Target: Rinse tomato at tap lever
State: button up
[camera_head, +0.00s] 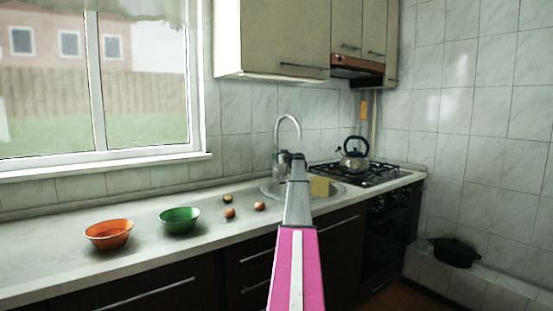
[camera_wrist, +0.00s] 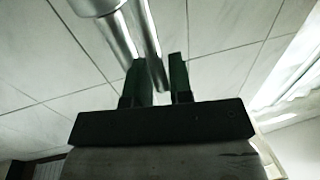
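The chrome tap (camera_head: 288,127) rises in a curve behind the sink (camera_head: 268,190). Its lever cannot be made out. My gripper (camera_head: 290,155) is in front of the tap in the head view, hiding its lower part. In the wrist view my gripper (camera_wrist: 160,78) has two dark green fingers with a gap between them. Chrome tubing (camera_wrist: 146,35) passes behind the fingers and shows in the gap; whether it touches them I cannot tell. Small round reddish-brown items (camera_head: 260,206) lie on the counter left of the sink; which one is the tomato is unclear.
An orange bowl (camera_head: 109,234) and a green bowl (camera_head: 179,220) stand on the counter (camera_head: 60,262) at left. A yellow block (camera_head: 320,186) is by the sink's right side. A kettle (camera_head: 354,158) stands on the stove (camera_head: 372,174). A wall cabinet (camera_head: 275,37) hangs above the sink.

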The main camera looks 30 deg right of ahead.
grip_shut()
jog(key=shift+s+a+n+t, duration=0.3)
jog(key=shift+s+n+t, duration=0.1)
jog(key=shift+s+n, duration=0.15)
grip_release()
